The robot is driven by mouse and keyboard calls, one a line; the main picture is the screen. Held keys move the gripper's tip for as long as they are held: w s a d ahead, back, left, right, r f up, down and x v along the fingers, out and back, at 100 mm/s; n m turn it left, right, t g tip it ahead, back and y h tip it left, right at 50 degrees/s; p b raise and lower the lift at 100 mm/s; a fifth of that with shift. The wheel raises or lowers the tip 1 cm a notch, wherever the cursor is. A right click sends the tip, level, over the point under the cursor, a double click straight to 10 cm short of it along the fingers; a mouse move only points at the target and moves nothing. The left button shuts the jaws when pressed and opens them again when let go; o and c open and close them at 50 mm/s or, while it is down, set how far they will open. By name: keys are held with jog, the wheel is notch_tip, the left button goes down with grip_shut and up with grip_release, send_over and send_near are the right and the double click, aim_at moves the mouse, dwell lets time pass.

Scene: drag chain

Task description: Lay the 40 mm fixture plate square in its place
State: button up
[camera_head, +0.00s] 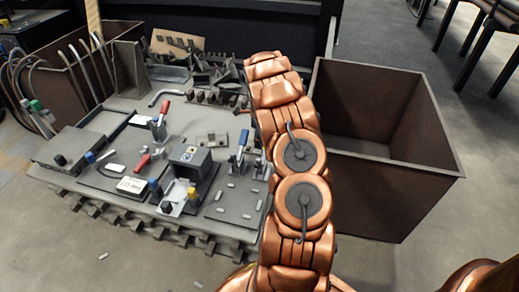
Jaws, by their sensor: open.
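The grey work table (110,105) carries several flat grey plates and fixtures. A small grey plate with a raised part (211,139) lies near its middle. A larger plate with several light pegs (235,200) lies at the front right, partly behind my arm. A grey block (190,160) stands on a plate left of it. I cannot tell which piece is the 40 mm fixture plate, or which spot is its place. My copper arm rises across the right side of the table. No gripper fingers can be made out at its far end.
Clamps with red (143,162) and blue (243,138) handles stand up from the table. Dark chain links (215,97) crowd its back. A brown open bin (395,190) stands at right, another bin (78,88) with hoses at back left.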

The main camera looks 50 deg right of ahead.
jog(key=shift+f, duration=0.65)
jog(key=shift+r, duration=0.1)
grip_shut()
